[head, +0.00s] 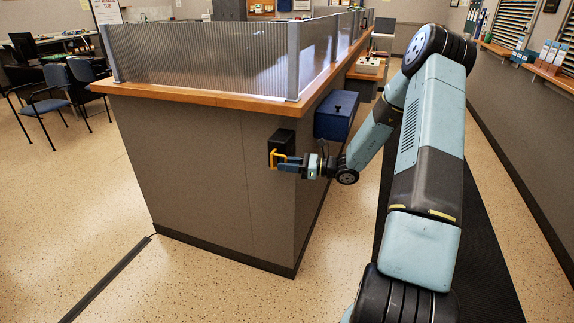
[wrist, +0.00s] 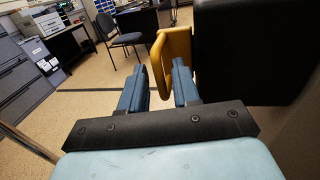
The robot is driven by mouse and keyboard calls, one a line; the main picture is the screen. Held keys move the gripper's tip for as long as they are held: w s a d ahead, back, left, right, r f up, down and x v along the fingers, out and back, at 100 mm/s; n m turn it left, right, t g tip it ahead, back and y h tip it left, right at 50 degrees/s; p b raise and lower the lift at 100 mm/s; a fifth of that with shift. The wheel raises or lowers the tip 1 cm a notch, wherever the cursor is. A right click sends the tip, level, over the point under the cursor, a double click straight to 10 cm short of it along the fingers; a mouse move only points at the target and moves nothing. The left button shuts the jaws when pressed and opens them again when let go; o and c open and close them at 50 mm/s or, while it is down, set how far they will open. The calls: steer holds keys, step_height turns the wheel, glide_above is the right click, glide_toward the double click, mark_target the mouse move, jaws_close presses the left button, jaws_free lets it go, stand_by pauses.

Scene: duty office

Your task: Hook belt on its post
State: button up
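A yellow piece (head: 273,159), which looks like the belt's end tab or handle, sits at the face of a black box (head: 283,140) on the end of the counter. In the wrist view the yellow piece (wrist: 159,62) stands just ahead of the fingers, and its near edge reaches into the gap by the right finger. The black box (wrist: 250,50) fills the upper right there. My gripper (head: 287,164) has its two blue fingers (wrist: 159,85) apart, with no clear grip on the yellow piece. I see no stretched belt, and I cannot make out a post.
The counter (head: 215,160) with a wooden top and ribbed screen (head: 200,55) stands beside my gripper. A blue box (head: 336,115) is mounted on its side. Chairs (head: 45,100) stand at far left. The floor left of the counter is open, with a dark strip (head: 105,280) across it.

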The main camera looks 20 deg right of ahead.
steer(key=shift+w+a, duration=0.1)
steer(key=shift+a, duration=0.1)
steer(key=shift+c, duration=0.5)
jaws_close()
